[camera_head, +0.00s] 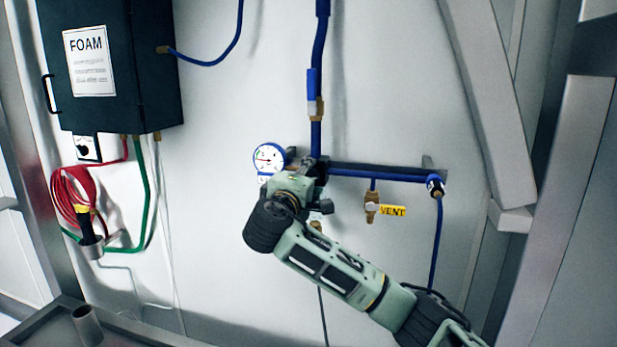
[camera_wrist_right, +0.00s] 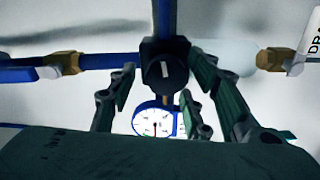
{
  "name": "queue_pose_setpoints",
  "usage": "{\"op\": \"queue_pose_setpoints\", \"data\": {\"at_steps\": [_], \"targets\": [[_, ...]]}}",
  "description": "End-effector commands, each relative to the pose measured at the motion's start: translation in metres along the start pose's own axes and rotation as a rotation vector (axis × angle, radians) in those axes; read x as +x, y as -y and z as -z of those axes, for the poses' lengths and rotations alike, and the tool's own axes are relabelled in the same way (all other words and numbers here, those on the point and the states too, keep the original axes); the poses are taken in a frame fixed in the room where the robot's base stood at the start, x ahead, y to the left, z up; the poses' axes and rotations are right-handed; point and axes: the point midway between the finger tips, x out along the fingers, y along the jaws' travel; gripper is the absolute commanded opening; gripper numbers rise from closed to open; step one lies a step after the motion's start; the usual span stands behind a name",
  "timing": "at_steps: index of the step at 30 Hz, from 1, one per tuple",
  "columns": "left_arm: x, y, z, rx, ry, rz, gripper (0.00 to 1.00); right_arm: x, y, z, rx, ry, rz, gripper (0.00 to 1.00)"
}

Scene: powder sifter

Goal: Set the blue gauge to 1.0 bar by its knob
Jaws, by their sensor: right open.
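The blue gauge (camera_head: 268,158) is a round white dial with a blue rim and a red needle, on the wall at the left end of the blue pipe. It also shows in the right wrist view (camera_wrist_right: 154,120), below the knob; the scale is too small to read. The black knob (camera_wrist_right: 165,70) has a white mark and sits in the upper middle of that view. My right gripper (camera_wrist_right: 163,88) is open, with its fingers apart on either side of the knob. In the head view my right gripper (camera_head: 308,188) hides most of the knob area. My left gripper is out of view.
A yellow VENT tag (camera_head: 393,211) hangs by a brass valve (camera_head: 371,208) right of the gripper. A blue hose (camera_head: 436,245) drops at the pipe's right end. A dark FOAM box (camera_head: 150,70) and a red coiled hose (camera_head: 72,195) are at left.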

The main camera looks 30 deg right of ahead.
Motion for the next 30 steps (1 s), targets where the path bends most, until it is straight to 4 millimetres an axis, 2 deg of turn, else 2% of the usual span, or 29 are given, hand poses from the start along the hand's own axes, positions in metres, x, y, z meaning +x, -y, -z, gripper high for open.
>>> {"op": "queue_pose_setpoints", "data": {"at_steps": [9,15,21,30], "targets": [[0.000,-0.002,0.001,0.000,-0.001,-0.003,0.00,-0.065,0.000,0.002,0.003,-0.006,0.000,0.45],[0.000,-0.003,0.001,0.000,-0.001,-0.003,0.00,-0.098,-0.001,0.001,0.003,-0.003,-0.002,0.45],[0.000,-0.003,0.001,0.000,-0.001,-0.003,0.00,-0.111,-0.001,0.000,0.002,-0.001,-0.002,0.45],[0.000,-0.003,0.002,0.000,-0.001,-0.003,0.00,-0.111,-0.001,0.000,0.002,-0.001,-0.002,0.45]]}}
